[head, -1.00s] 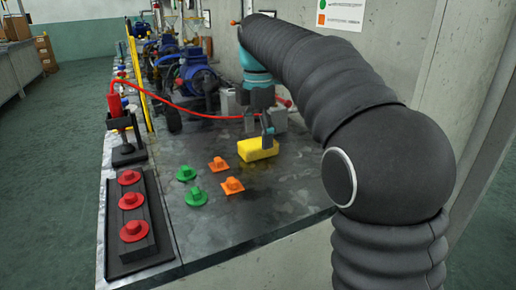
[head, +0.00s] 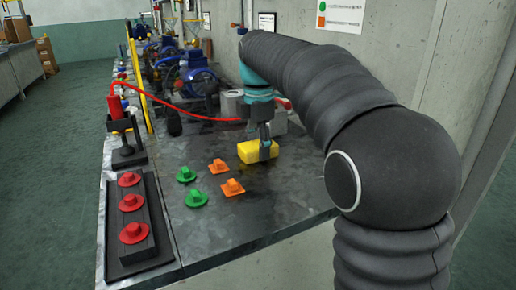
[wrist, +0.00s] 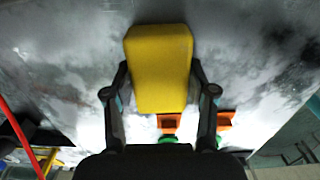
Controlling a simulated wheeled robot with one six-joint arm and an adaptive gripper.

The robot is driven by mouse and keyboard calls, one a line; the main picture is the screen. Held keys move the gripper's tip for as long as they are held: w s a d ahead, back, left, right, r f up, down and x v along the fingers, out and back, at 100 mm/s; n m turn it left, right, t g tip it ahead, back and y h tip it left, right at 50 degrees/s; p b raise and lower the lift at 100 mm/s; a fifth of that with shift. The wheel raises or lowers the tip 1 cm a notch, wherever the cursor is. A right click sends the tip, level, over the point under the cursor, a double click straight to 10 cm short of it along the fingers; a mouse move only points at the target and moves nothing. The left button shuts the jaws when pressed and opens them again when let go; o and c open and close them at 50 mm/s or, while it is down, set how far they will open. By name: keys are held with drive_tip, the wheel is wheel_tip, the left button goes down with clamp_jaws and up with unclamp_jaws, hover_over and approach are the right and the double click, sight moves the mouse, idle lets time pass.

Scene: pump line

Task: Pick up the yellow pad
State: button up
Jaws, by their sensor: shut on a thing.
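The yellow pad (head: 252,152) is a small block at the back right of the grey bench top in the head view. In the wrist view the yellow pad (wrist: 160,68) sits between my two fingers. My gripper (head: 266,146) reaches down from above, and its fingers are shut on the pad's sides. In the wrist view my gripper (wrist: 160,98) has one finger against each long side. The pad looks level and at or very near the bench surface; I cannot tell if it touches.
Green knobs (head: 196,198) and orange knobs (head: 232,187) stand in front of the pad. A black tray (head: 150,240) with red knobs is at the left. A red hose (head: 190,115) crosses behind, near blue pumps (head: 198,80). A concrete wall (head: 420,60) rises at the right.

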sight(253, 146)
drive_tip(key=shift+r, duration=0.6)
drive_tip(key=r, duration=0.1)
drive_tip(key=a+r, duration=0.1)
drive_tip(key=r, duration=0.1)
drive_tip(key=shift+s+a+r, duration=0.15)
drive_tip(key=shift+s+r, duration=0.25)
drive_tip(key=s+a+r, duration=0.6)
drive_tip(key=a, duration=0.2)
drive_tip(key=shift+a, duration=0.15)
